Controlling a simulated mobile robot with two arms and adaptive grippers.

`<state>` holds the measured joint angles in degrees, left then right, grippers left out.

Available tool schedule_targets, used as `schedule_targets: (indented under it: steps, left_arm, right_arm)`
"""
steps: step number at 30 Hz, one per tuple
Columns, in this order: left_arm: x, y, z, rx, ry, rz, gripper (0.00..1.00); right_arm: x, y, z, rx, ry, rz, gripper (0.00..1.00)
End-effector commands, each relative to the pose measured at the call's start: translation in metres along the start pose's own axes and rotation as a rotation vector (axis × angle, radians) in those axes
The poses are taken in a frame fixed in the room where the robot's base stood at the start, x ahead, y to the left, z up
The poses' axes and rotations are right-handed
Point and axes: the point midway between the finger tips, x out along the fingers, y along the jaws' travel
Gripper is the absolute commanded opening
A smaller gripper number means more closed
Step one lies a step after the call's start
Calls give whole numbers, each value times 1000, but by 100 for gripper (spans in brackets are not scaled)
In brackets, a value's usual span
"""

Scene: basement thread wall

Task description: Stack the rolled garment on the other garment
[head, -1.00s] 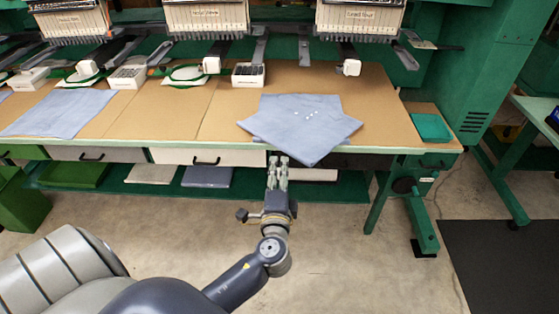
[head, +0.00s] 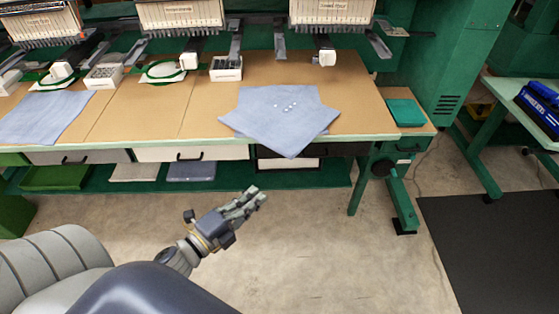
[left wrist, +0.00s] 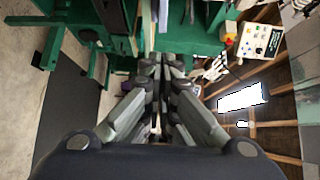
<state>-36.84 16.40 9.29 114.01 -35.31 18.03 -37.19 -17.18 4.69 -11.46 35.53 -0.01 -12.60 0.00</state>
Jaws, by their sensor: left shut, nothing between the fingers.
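Two light blue garments lie flat, one on top of the other, on the tan tabletop. The upper garment (head: 285,103) shows a few small white marks. The lower garment (head: 290,142) sticks out at another angle, and one corner hangs over the table's front edge. I see no rolled shape. My left gripper (head: 255,196) is shut and empty, below and in front of the table edge, apart from the garments. It also shows shut in the left wrist view (left wrist: 163,68). My right gripper is not in view.
Another blue cloth (head: 45,116) lies at the table's left. White boxes (head: 226,68) and embroidery machine heads (head: 180,14) line the back. A teal tray (head: 405,113) sits at the right end. Drawers (head: 190,153) run under the front edge. Tan tabletop is bare left of the garments.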

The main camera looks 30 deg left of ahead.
Motion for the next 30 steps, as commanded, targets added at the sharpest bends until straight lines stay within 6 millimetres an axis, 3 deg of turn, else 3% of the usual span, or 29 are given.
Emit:
schedule_targets:
  steps: [7, 21, 30]
  left_arm:
    - [18, -5, -1, 0, 10, -12, 0]
    - [102, -6, -1, 1, 9, -11, 0]
    - [125, -4, 24, 0, 8, -8, 0]
  right_arm:
    - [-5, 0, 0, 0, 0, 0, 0]
    - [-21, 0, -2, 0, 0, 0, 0]
    - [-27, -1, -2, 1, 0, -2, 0]
